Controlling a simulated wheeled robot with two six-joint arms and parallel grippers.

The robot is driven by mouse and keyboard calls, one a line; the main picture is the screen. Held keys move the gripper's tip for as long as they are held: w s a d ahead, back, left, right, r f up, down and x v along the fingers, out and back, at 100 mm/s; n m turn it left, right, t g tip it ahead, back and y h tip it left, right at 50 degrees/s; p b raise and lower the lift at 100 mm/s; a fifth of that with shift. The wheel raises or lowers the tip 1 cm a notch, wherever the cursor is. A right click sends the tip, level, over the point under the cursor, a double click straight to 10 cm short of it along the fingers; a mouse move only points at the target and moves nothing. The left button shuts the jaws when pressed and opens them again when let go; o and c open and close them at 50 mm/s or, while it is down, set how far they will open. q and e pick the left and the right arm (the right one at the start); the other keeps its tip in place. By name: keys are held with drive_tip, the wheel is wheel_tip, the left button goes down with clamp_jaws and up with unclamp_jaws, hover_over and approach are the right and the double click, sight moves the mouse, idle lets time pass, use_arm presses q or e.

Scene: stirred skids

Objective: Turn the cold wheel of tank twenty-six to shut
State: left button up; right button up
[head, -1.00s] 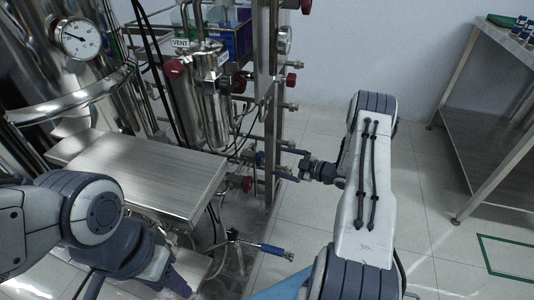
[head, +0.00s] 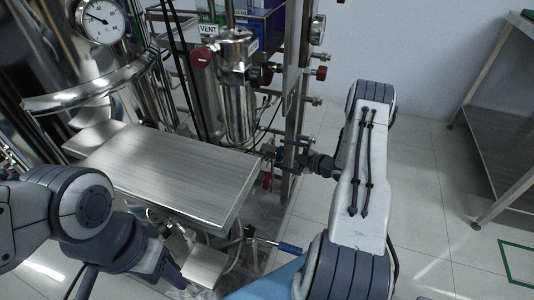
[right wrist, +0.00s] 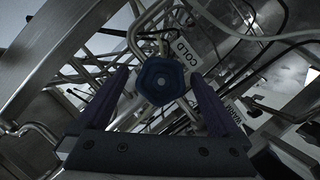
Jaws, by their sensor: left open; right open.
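The blue cold wheel (right wrist: 161,80) is a small five-lobed knob in the middle of the right wrist view. A COLD label (right wrist: 183,48) sits just beyond it. My right gripper (right wrist: 160,77) is open, with one finger on each side of the wheel and a gap visible on both sides. In the head view my right gripper (head: 284,157) is at the skid's upright post, and the wheel is mostly hidden there. My left gripper (head: 178,276) is open and low at the left, below the steel platform. No tank number can be read.
A red wheel (head: 267,181) sits just below the right gripper, and another red wheel (head: 200,57) is by the VENT label. The steel platform (head: 165,168) lies left of the post. A blue-handled lever (head: 289,248) juts out low. Open floor lies right of my right arm.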

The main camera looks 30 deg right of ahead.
drive_tip(key=shift+w+a, duration=0.25)
drive_tip(key=shift+w, duration=0.05)
drive_tip(key=shift+a, duration=0.15)
drive_tip(key=shift+c, duration=1.2)
drive_tip(key=shift+w+a, duration=0.1)
drive_tip(key=c, duration=1)
drive_tip(key=shift+r+m+p, duration=0.1)
drive_tip(key=shift+m+p, duration=0.2)
drive_tip(key=shift+p, duration=0.15)
drive_tip(key=shift+c, duration=0.4)
drive_tip(key=shift+g+y, duration=0.3)
drive_tip(key=o, duration=1.3)
